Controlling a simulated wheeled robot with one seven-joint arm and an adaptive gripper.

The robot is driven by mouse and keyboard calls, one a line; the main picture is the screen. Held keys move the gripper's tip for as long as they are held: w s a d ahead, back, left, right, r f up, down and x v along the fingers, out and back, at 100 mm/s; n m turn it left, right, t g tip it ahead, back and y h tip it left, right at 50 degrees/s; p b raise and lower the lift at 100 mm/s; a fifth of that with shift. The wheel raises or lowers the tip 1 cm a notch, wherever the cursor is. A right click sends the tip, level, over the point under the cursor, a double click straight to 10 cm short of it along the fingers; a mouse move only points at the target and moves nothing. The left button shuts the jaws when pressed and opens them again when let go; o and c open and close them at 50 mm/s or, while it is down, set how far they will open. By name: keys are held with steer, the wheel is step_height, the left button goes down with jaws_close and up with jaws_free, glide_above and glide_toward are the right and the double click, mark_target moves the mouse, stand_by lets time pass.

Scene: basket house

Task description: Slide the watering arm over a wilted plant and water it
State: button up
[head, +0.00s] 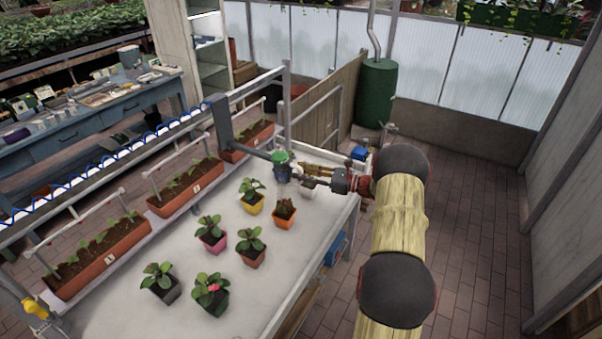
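The watering arm (255,153) is a grey bar reaching from an upright grey post over the far end of the white bench. Its head (281,170) has a green cap and a grey body. My gripper (300,172) reaches in from the right, with its fingers right beside the head. I cannot tell whether they grip it. Several potted plants stand on the bench. The plant in the orange pot (284,220) looks smaller and darker than the yellow-pot plant (252,190); wilting is not clear. A white pot (308,188) is partly hidden under my gripper.
Nearer on the bench (120,315) stand plants in magenta (211,242), brown (251,257), black (165,292) and dark green (212,304) pots. Long terracotta planters (100,262) and a rail line the left side. A green tank (377,95) stands behind. The brick floor at right is clear.

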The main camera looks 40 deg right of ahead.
steer(key=v, duration=1.1)
steer(key=shift+d+f, duration=0.1)
steer(key=s+a+f+n+g, duration=0.3)
steer(key=s+a+f+g, duration=0.15)
steer(key=f, duration=0.45)
steer(key=s+a+n+g, duration=0.5)
steer(key=s+a+n, duration=0.1)
steer(key=a, duration=0.4)
steer(key=s+a+r+n+h+b, duration=0.1)
steer(key=s+a+r+n+h, duration=0.3)
steer(key=s+a+r+n, duration=0.3)
steer(key=s+a+r+n+h+b, duration=0.2)
steer(key=s+a+r+n+h, duration=0.3)
steer(key=a+r+n, duration=0.8)
steer(key=s+a+r, duration=0.1)
steer(key=s+a, duration=0.1)
steer(key=a, duration=0.7)
steer(key=shift+s+r+n, duration=0.35)
steer(key=shift+n, duration=0.05)
